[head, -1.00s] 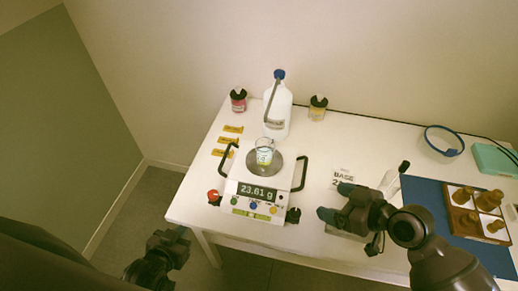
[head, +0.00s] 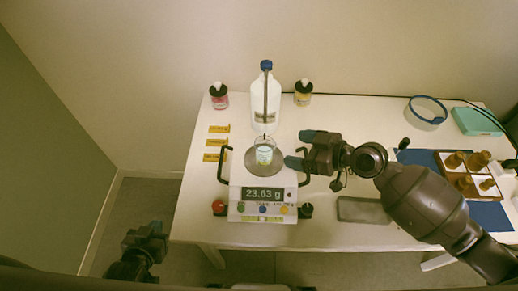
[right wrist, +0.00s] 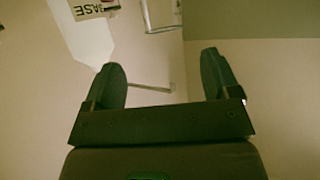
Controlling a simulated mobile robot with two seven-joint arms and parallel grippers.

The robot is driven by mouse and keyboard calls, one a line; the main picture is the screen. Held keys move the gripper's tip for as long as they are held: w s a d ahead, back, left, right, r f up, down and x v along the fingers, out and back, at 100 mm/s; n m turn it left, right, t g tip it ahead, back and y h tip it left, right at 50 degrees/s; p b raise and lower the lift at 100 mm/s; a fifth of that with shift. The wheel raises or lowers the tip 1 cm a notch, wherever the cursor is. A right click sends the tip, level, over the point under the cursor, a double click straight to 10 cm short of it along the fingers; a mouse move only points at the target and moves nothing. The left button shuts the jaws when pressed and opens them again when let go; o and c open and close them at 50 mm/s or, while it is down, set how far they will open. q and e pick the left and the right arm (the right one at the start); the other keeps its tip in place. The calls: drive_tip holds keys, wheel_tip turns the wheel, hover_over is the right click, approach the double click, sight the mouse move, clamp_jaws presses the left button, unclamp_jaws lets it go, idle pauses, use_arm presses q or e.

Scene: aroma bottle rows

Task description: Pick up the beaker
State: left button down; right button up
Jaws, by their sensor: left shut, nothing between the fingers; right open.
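The clear glass beaker (head: 264,154) stands upright on the round plate of the scale (head: 243,205), with pale liquid low inside. My right gripper (head: 299,149) is open, just right of the beaker, its fingers pointing left towards it. They look apart from the beaker. In the right wrist view the open fingers (right wrist: 160,80) have nothing between them, and a clear glass edge (right wrist: 160,14), apparently the beaker, is cut off at the top. My left gripper (head: 148,236) is shut and empty, low at the left, off the table.
A white jug (head: 258,103) with a blue cap stands behind the scale. Black handles (head: 224,165) rise at the scale's sides. Small bottles with red (head: 219,97) and yellow (head: 303,94) contents stand at the back. A grey slab (head: 362,210) lies at front right.

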approach(257, 144)
drive_tip(key=shift+w+a+f, duration=0.6)
drive_tip(key=shift+w+a, duration=0.05)
drive_tip(key=shift+a, duration=0.1)
drive_tip(key=p+x, duration=0.1)
drive_tip(key=x, duration=0.3)
drive_tip(key=shift+s+a+r, duration=0.1)
drive_tip(key=shift+a+r, duration=0.1)
drive_tip(key=shift+w+a+f, duration=0.25)
drive_tip(key=shift+a+f, duration=0.05)
drive_tip(key=shift+a, duration=0.2)
drive_tip(key=shift+c, duration=0.2)
